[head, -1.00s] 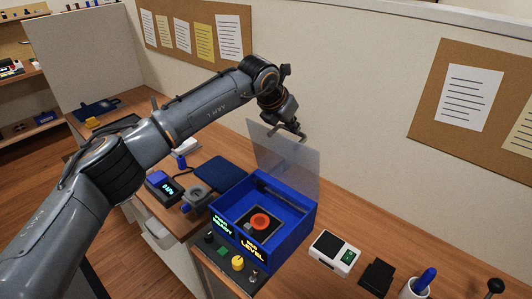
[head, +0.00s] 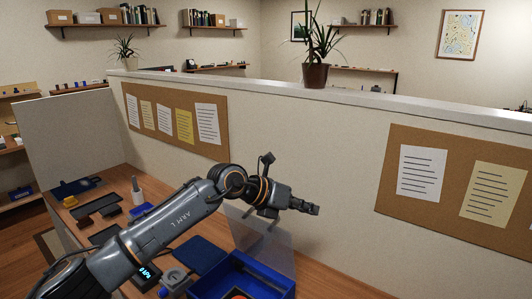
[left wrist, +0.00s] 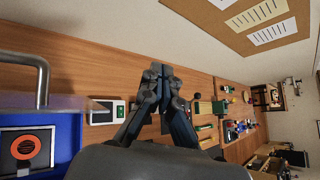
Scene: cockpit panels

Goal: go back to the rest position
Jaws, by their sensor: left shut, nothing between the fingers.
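My left gripper (head: 310,208) is shut and empty, held in the air above the desk and pointing right in the head view. In the left wrist view its two fingers (left wrist: 161,78) meet at the tips. The blue box (head: 225,277) stands below it at the bottom edge, with its clear lid (head: 272,243) raised. The orange ring button (left wrist: 25,147) inside the box shows in the left wrist view. The gripper is apart from the box and lid. My right gripper is not in view.
A partition wall (head: 300,150) with pinboards (head: 400,165) stands behind the desk. A potted plant (head: 315,75) sits on its ledge. A dark blue pad (head: 200,255) lies beside the box. A white device (left wrist: 103,112) lies on the desk near the box.

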